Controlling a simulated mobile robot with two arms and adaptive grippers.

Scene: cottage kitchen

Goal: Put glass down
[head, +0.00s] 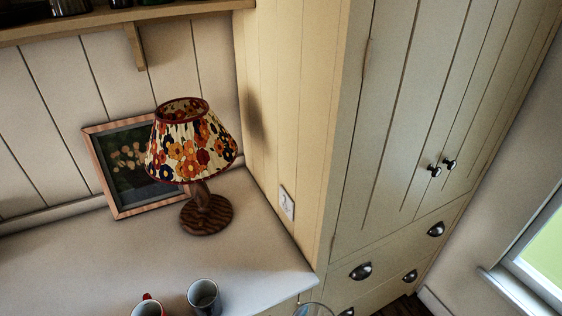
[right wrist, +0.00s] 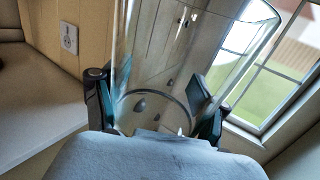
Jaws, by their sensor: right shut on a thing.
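A clear glass (right wrist: 150,62) fills the middle of the right wrist view, and I see the cupboard and window through it. My right gripper (right wrist: 152,105) is shut on the glass, one finger on each side of it. In the head view the curved rim of a clear glass (head: 313,309) shows at the bottom edge, just off the counter's front corner; the rest is cut off. The counter (head: 95,262) has bare surface in front of the lamp. My left gripper is in neither view.
Two mugs stand near the counter's front, a grey one (head: 204,297) and a red-rimmed one (head: 148,307). A flowered lamp (head: 190,145) and a framed picture (head: 122,180) stand at the back. A tall cupboard (head: 400,110) borders the counter's right side.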

